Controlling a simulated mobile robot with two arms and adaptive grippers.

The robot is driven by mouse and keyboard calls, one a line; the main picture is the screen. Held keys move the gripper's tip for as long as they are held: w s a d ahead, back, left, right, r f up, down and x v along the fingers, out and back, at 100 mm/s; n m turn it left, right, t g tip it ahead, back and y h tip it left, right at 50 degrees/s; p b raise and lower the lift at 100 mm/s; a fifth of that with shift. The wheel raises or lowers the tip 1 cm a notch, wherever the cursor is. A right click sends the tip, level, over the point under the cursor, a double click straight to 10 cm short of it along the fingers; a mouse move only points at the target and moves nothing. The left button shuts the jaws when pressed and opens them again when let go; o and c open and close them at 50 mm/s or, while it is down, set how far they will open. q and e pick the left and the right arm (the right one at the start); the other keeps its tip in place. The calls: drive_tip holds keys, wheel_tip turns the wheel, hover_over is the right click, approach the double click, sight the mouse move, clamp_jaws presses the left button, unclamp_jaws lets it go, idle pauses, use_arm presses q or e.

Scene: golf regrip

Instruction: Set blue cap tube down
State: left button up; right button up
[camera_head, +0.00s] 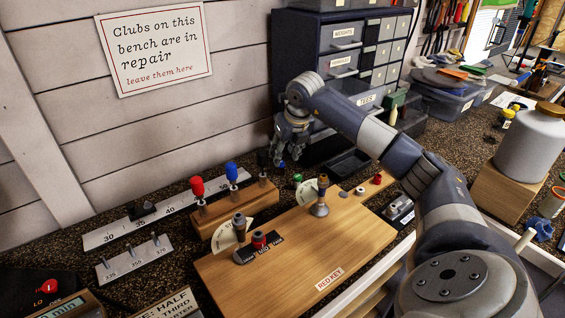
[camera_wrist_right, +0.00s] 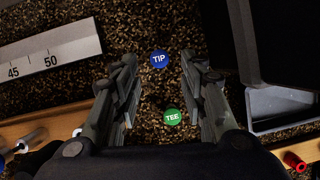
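My right gripper (camera_head: 283,158) points down over the dark counter, to the right of the rack and in front of the drawer cabinet. In the right wrist view its two fingers (camera_wrist_right: 158,88) are apart with nothing held between them. A blue TIP disc (camera_wrist_right: 160,59) and a green TEE disc (camera_wrist_right: 172,117) lie on the counter seen between the fingers. My left gripper is out of view.
A wooden board (camera_head: 290,262) with small fittings lies in front of the rack. A white ruler (camera_head: 125,229) runs behind the rack. A dark tray (camera_head: 347,163) sits right of my right gripper. The drawer cabinet (camera_head: 300,45) stands behind it.

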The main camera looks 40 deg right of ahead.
drive_tip(key=v, duration=0.6)
drive_tip(key=shift+s+r+b, duration=0.2)
drive_tip(key=shift+r+b, duration=0.15)
drive_tip(key=shift+r, duration=0.1)
